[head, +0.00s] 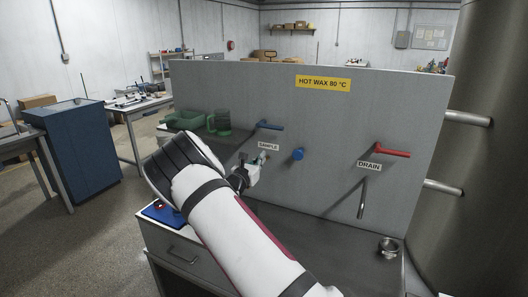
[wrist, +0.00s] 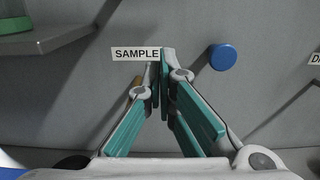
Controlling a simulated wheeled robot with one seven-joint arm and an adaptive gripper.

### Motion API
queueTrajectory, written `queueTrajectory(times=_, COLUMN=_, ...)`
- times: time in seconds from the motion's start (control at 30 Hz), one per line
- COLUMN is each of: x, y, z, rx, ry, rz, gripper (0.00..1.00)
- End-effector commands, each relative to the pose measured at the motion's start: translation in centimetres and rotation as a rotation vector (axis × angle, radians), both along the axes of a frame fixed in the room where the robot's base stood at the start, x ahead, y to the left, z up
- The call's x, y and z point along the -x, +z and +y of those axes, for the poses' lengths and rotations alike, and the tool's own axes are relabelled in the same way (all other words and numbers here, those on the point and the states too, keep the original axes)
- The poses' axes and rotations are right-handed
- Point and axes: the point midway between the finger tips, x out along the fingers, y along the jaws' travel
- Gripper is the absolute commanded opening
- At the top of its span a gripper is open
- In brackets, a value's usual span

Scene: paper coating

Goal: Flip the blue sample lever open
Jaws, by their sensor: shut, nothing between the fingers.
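The blue sample lever (head: 270,125) sticks out sideways from the grey panel (head: 330,120), above the SAMPLE label (head: 268,146). The lever is not visible in the wrist view. My gripper (head: 256,167) is below the lever and the label, in front of the panel. In the wrist view my gripper (wrist: 165,55) has its fingertips together, beside the right end of the SAMPLE label (wrist: 136,54). A small brass-coloured part (wrist: 136,86) shows behind the left finger, mostly hidden.
A round blue knob (head: 298,154) is right of my gripper, also in the wrist view (wrist: 222,57). The red drain lever (head: 391,152) and its pipe (head: 362,200) are farther right. A metal cup (head: 388,246) stands below. A shelf (wrist: 45,38) juts out at left.

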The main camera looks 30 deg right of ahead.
Motion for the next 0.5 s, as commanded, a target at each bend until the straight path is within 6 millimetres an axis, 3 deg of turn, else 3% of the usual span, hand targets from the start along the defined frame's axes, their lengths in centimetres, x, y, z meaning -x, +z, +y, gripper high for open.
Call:
queueTrajectory(times=0.47, x=-5.5, y=0.4, z=-7.3, rx=0.001, ry=-0.003, rz=-0.002, gripper=0.00)
queueTrajectory(times=0.5, x=-5.5, y=1.4, z=-7.2, rx=0.000, ry=0.000, rz=-0.005, gripper=0.00)
